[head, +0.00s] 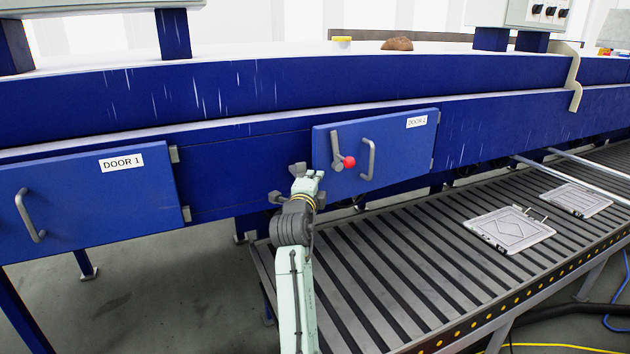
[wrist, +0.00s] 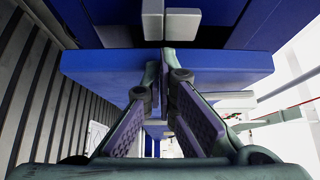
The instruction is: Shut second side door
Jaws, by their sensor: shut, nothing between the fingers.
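Door 2 (head: 395,145), the second side door, is a blue panel with a grey handle (head: 369,159) and a red-knobbed latch (head: 348,162). Its hinges are at its right edge. It seems slightly ajar, its left edge standing out from the blue housing. My gripper (head: 306,172) is just left of and below that left edge. In the wrist view my gripper (wrist: 165,62) has its fingers converging, shut and empty, close to a blue panel (wrist: 230,66), likely the door seen edge-on. I cannot tell whether they touch.
Door 1 (head: 85,200) is at the left of the housing. A roller conveyor (head: 400,260) runs below and right of Door 2, with flat grey plates (head: 508,230) on it. Floor at lower left is mostly clear.

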